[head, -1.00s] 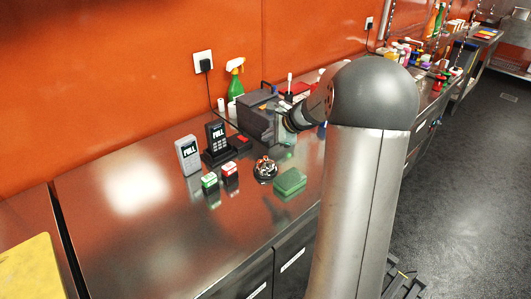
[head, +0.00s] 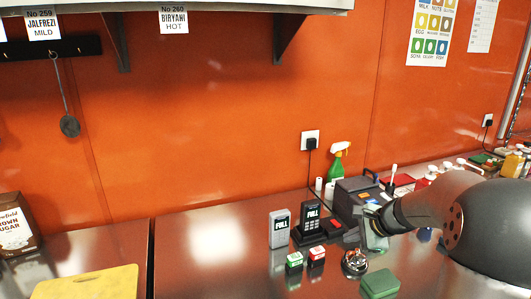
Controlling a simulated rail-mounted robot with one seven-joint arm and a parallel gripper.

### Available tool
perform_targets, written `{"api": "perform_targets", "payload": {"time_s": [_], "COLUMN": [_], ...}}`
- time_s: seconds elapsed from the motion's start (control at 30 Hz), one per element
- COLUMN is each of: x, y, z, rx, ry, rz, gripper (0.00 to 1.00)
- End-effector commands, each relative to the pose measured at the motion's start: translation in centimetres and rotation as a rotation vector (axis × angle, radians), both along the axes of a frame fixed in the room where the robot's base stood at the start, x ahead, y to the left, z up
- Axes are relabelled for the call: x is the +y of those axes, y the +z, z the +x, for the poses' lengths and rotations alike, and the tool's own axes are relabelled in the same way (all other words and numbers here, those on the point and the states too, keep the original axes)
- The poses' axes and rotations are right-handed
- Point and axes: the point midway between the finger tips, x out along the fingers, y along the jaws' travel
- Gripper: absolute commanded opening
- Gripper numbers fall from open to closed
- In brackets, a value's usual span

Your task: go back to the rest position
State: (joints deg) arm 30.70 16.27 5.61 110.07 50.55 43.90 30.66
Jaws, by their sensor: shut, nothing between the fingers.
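My arm (head: 490,228) reaches in from the right edge and narrows toward the left over the metal counter (head: 205,240). Its far end is above the area beside a dark grey machine. I cannot make out my gripper or its fingers there. A greyish-green flat piece shows just below the arm's end, and I cannot tell whether it belongs to the arm. The arm covers part of the counter at the right.
On the counter stand a grey device (head: 280,228), a black keypad device (head: 311,216), green (head: 294,260) and red (head: 317,254) boxes, a bell (head: 355,262), a green box (head: 380,284) and a spray bottle (head: 338,160). A yellow board (head: 90,284) lies left.

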Motion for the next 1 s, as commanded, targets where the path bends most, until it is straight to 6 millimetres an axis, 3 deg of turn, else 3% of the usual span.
{"api": "perform_targets", "payload": {"time_s": [0.03,0.1,0.2,0.3,0.4,0.5,0.63,1.0], "x": [3.0,6.8,10.8,13.1,13.6,13.4,13.0,13.0], "y": [0.5,0.6,0.2,-0.4,-1.3,-2.0,-2.5,-2.5], "z": [-2.1,-6.0,-12.6,-19.2,-24.6,-28.0,-29.8,-29.9], "rx": [0.007,0.024,0.044,0.059,0.071,0.079,0.086,0.086], "ry": [0.124,0.330,0.649,0.961,1.225,1.402,1.509,1.514], "rz": [-0.071,-0.187,-0.360,-0.520,-0.649,-0.735,-0.784,-0.786], "gripper": [0.00,0.00,0.00,0.00,0.00,0.00,0.00,0.00]}}
